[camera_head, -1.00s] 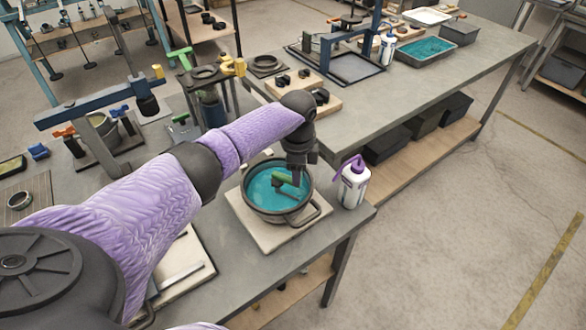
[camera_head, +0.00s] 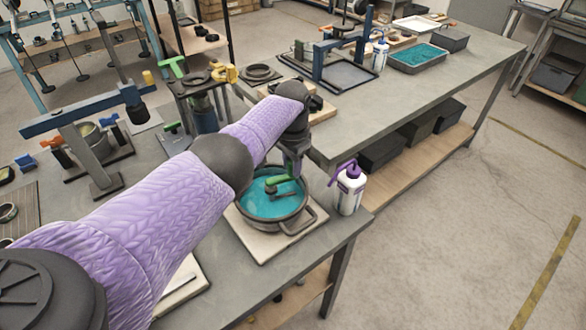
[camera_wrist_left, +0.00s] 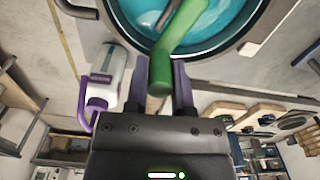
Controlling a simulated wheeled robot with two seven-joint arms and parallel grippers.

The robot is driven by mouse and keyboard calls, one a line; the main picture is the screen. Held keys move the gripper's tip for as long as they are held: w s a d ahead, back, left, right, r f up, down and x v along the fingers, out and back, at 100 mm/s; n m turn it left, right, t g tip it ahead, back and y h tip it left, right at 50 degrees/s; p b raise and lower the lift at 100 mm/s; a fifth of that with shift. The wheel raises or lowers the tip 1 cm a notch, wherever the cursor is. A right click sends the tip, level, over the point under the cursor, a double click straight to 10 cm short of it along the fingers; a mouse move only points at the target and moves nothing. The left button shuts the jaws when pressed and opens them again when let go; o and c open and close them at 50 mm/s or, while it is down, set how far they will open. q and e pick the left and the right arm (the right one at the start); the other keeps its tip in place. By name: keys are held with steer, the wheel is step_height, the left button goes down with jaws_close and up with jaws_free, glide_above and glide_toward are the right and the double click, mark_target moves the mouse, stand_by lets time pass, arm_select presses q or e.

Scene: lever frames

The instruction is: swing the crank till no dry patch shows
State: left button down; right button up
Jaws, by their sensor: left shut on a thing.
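A dark round pot (camera_head: 304,203) holds teal liquid (camera_head: 262,206) and stands on a pale board (camera_head: 247,236) near the bench corner. A crank with a green grip (camera_head: 277,182) sits inside it; the green grip also shows in the left wrist view (camera_wrist_left: 160,72). My left gripper (camera_head: 291,172) is over the pot, with its purple fingers (camera_wrist_left: 162,84) shut on the green grip. My gripper and the crank hide part of the liquid. The liquid has lighter streaks; I cannot make out a clear dry patch. My right gripper is not in view.
A white bottle with a purple spout (camera_head: 350,190) stands close to the right of the pot. A blue press frame (camera_head: 85,112) and a tool stand (camera_head: 203,105) are at left and behind. A long bench (camera_head: 400,97) extends to the back right.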

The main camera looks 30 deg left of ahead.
arm_select(q)
steer(key=shift+w+a+n, duration=0.1)
steer(key=shift+w+n, duration=0.05)
steer(key=shift+n, duration=0.15)
stand_by(0.4)
steer(key=shift+c, duration=2.4)
jaws_free()
step_height(320, 180, up, 10)
steer(key=p, duration=0.3)
steer(key=shift+f+p, duration=0.2)
steer(key=shift+p, duration=0.15)
steer(key=shift+r, duration=0.2)
